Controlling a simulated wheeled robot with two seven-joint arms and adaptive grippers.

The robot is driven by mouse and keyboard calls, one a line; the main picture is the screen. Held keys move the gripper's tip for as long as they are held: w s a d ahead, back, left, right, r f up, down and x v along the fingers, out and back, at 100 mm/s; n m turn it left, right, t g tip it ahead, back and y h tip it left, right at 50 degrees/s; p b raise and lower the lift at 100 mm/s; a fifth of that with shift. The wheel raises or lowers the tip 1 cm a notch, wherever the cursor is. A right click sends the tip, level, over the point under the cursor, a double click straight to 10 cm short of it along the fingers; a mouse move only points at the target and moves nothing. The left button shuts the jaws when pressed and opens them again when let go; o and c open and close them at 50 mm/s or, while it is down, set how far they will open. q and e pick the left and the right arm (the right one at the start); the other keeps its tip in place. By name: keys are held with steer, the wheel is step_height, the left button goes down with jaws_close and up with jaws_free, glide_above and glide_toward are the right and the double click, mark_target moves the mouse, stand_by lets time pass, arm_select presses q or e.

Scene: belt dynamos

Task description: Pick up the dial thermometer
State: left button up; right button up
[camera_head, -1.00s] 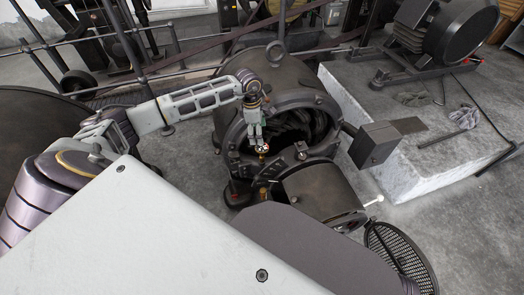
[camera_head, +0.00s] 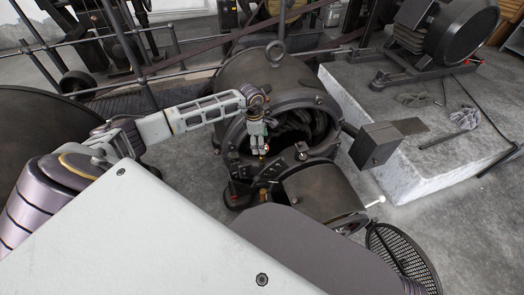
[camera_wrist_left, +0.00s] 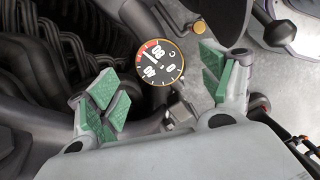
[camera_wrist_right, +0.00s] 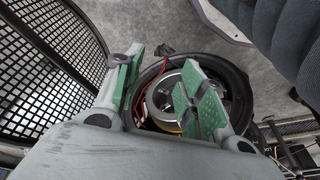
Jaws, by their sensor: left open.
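My right gripper (camera_wrist_right: 163,84) is open and empty in the right wrist view.
The dynamo's round opening with dark windings lies right behind the left gripper. A metal block (camera_head: 375,145) juts out to the right, near a pale stone plinth (camera_head: 440,165). A perforated guard (camera_wrist_right: 45,70) stands left of my right gripper, above open floor.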

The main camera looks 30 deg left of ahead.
arm_select(q)
steer(key=f, duration=0.1)
steer(key=f+b, duration=0.1)
steer(key=f, duration=0.1)
steer(key=shift+w+d, duration=0.2)
steer(key=shift+d, duration=0.15)
steer(key=shift+f, duration=0.8)
arm_select(e)
steer(key=shift+a+r+t, duration=0.2)
steer(key=shift+r+t, duration=0.1)
steer(key=shift+r, duration=0.95)
steer(key=shift+f, duration=0.1)
arm_select(q)
steer(key=c, duration=1.4)
steer(key=shift+c, duration=0.2)
